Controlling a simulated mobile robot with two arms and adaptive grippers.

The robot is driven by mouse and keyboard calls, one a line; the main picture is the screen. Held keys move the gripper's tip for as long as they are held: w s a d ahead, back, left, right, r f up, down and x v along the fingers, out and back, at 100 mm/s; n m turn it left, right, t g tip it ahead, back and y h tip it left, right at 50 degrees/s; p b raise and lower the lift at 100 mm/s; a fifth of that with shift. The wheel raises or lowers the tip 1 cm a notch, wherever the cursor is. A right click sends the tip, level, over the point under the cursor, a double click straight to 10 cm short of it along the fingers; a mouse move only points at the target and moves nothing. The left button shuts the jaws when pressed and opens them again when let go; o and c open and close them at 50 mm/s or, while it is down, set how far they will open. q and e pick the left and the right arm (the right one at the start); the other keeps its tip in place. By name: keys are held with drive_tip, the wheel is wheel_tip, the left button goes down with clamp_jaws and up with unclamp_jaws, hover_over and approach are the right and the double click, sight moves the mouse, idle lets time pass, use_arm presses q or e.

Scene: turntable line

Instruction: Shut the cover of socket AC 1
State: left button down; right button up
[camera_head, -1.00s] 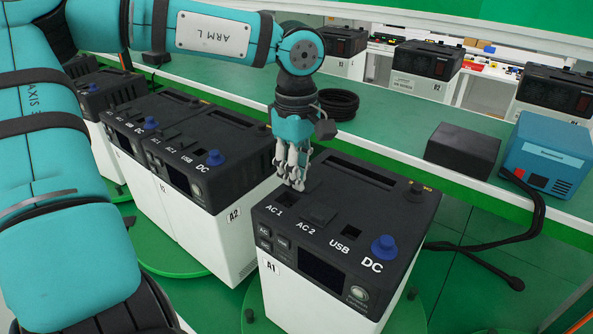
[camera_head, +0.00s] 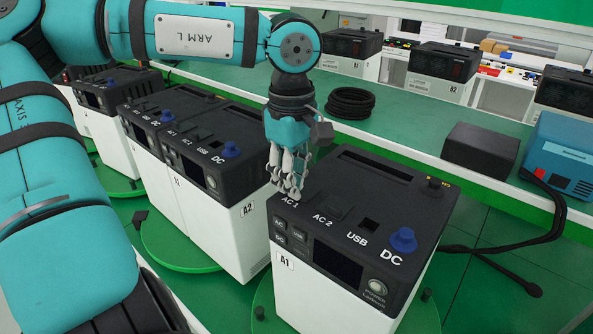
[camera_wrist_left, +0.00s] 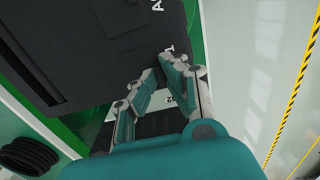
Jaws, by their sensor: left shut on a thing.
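The black-topped power unit A1 (camera_head: 335,222) stands at the lower middle of the head view. Its top carries sockets labelled AC 1, AC 2 and USB, and a blue DC plug (camera_head: 403,239). My left gripper (camera_head: 288,191) points down at the AC 1 label (camera_head: 291,202), at the left front of that top. Its fingers hide the AC 1 socket and its cover. They are drawn together on something small there, by its place the AC 1 cover. The AC 2 cover (camera_head: 332,212) lies flat. The fingers (camera_wrist_left: 160,82) also show in the wrist view. My right gripper is not in view.
Unit A2 (camera_head: 206,165) stands close left of A1. Behind A1, the green bench (camera_head: 400,122) bears a coiled black cable (camera_head: 350,103), a black box (camera_head: 481,146) and a blue device (camera_head: 562,157). Black cables (camera_head: 500,245) run right of A1.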

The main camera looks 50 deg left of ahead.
use_arm(q)
drive_tip(key=c, duration=1.4)
unclamp_jaws()
drive_tip(key=shift+s, duration=0.2)
drive_tip(key=shift+c, duration=0.2)
drive_tip(key=shift+w+r, duration=0.15)
drive_tip(key=shift+r, duration=0.3)
wheel_tip(320, 180, up, 11)
